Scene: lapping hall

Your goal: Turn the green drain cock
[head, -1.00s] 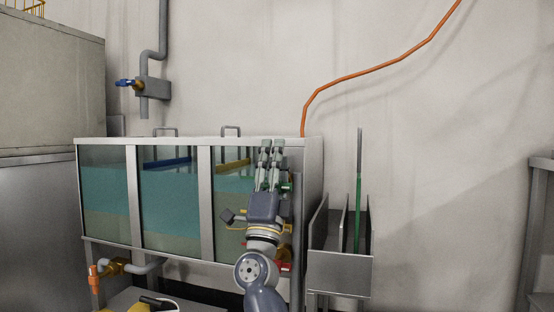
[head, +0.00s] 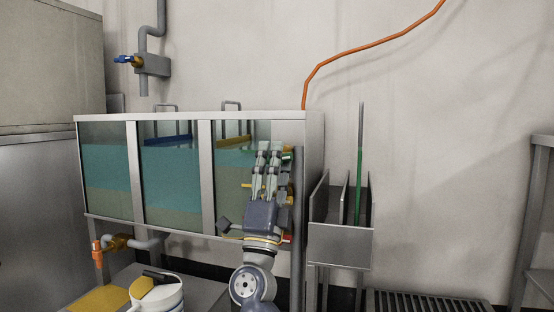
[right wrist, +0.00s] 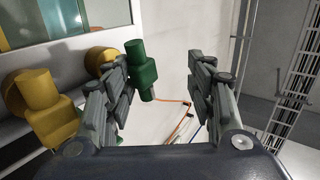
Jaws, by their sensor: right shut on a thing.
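The green drain cock (head: 288,155) is at the right end of the glass-fronted tank (head: 213,180), just right of my right gripper's fingertips in the head view. In the right wrist view the cock (right wrist: 142,66) shows between the fingers, close against the left one. My left gripper is not in view.
A yellow fitting (right wrist: 38,100) stands left of the fingers in the wrist view. A grey rack (head: 340,243) holding a green rod (head: 359,185) stands right of the tank. A white container (head: 160,294) is at the bottom. An orange hose (head: 375,45) runs along the wall.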

